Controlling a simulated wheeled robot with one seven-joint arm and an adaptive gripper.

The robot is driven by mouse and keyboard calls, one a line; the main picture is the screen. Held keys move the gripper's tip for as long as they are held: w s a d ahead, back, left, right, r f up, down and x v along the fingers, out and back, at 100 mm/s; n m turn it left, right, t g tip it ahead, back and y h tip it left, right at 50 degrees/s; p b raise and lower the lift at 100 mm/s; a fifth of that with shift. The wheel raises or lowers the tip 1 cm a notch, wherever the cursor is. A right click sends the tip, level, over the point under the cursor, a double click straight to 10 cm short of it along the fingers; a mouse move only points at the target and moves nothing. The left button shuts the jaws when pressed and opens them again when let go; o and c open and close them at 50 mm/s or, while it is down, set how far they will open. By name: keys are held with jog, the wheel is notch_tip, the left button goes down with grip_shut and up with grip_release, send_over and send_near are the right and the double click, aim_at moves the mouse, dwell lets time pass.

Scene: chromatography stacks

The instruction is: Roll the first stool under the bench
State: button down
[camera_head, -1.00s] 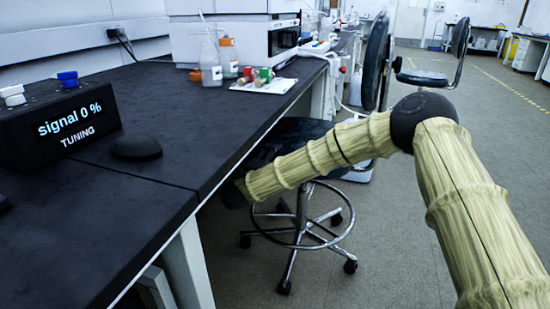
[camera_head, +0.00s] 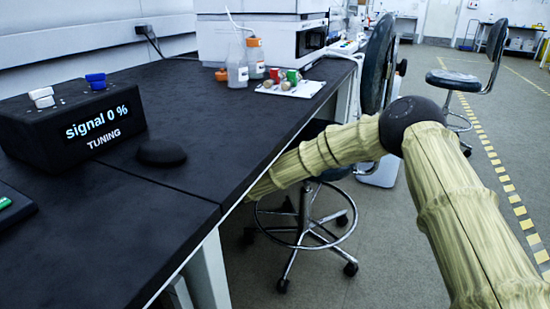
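The first stool stands at the edge of the bench (camera_head: 205,138), upright on its chrome base with a foot ring (camera_head: 315,243) and casters. Its dark seat (camera_head: 318,129) is partly behind my arm and partly under the bench edge. Its round dark backrest (camera_head: 376,65) stands outside the bench edge, in the aisle. My arm crosses in front of the stool and its far end goes under the bench top. My gripper is hidden there, so neither its opening nor any contact with the stool shows.
A second stool (camera_head: 455,80) stands farther back on the right, by yellow-black floor tape (camera_head: 503,178). On the bench are a tuning box (camera_head: 75,122) reading "signal 0 %", a black dome (camera_head: 161,152), bottles (camera_head: 237,66) and an instrument (camera_head: 265,38).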

jog(key=shift+a+r, duration=0.15)
jog(key=shift+a, duration=0.05)
jog(key=c, duration=0.7)
grip_release()
jog(key=o, duration=0.5)
jog(key=shift+w+a, duration=0.15)
jog(key=shift+a, duration=0.05)
jog(key=shift+o, duration=0.2)
jog(key=shift+d, duration=0.1)
